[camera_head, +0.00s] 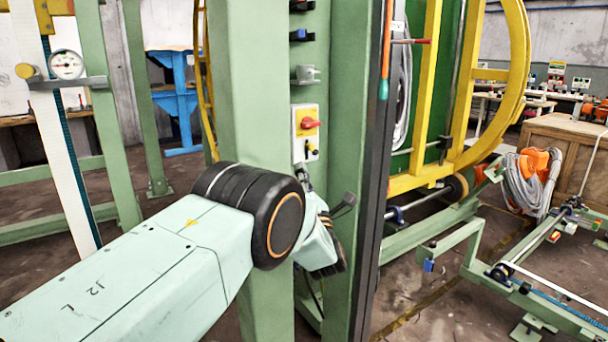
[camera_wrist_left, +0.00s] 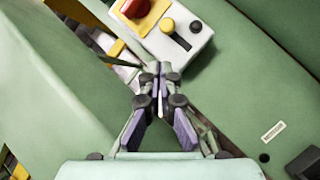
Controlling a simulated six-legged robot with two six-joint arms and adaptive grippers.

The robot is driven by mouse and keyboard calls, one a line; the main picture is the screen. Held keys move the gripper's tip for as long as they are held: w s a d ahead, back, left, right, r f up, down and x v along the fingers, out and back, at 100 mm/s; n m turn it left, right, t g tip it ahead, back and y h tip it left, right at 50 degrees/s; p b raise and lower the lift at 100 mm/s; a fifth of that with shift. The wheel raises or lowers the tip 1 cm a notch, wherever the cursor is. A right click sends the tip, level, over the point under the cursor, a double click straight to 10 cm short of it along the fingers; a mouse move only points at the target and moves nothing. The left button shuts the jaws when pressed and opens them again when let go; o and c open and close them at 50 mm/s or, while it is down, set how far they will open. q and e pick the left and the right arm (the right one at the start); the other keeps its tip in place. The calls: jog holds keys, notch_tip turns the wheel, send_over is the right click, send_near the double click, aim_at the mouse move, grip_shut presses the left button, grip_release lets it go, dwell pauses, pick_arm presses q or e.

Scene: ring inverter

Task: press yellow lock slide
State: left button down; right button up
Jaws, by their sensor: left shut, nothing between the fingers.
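The control box (camera_head: 296,152) is a pale panel on a green post, with a red rotary switch (camera_head: 310,123) on a yellow plate. Below the switch is the small yellow lock slide (camera_head: 312,146). In the left wrist view, the yellow slide (camera_wrist_left: 168,25) is a round knob at one end of a black slot. My left gripper (camera_wrist_left: 157,70) is shut and empty, its tips just short of the box's lower edge in that view. I cannot tell if they touch it. In the head view my left wrist hides most of this gripper (camera_head: 304,175). My right gripper is not in view.
The green post (camera_head: 248,90) stands behind my left forearm. A dark vertical rail (camera_head: 374,170) runs beside it on the right. A yellow ring frame (camera_head: 520,60) and green floor rails (camera_head: 540,290) lie farther right. A dial gauge (camera_head: 66,65) is at the left.

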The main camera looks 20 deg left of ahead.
pick_arm(q)
jog(key=p+v, duration=0.2)
jog(key=v, duration=0.6)
notch_tip(320, 180, down, 12)
jog(key=s+d+m+g+h, duration=0.2)
jog(key=m+h, duration=0.5)
jog(key=m, duration=0.7)
jog(key=s+a+f+m+g+h, duration=0.1)
jog(key=s+f+m+g+h, duration=0.1)
jog(key=s+f+m+g, duration=0.4)
jog(key=s+a+f+m+g+h, duration=0.2)
jog(key=s+f+m, duration=0.3)
jog(key=s+f, duration=0.45)
jog(key=s+f+m+g, duration=0.1)
jog(key=s+m+g, duration=0.1)
jog(key=s, duration=0.9)
jog(key=s+a+f+m+g+h, duration=0.1)
jog(key=s+g, duration=0.3)
jog(key=s, duration=0.7)
jog(key=s+f+m+g+h, duration=0.1)
jog(key=s+f+m+g, duration=0.1)
jog(key=s, duration=0.8)
jog(key=shift+s+a+m+g, duration=0.3)
jog(key=shift+s+m+g, duration=0.15)
jog(key=shift+g, duration=0.65)
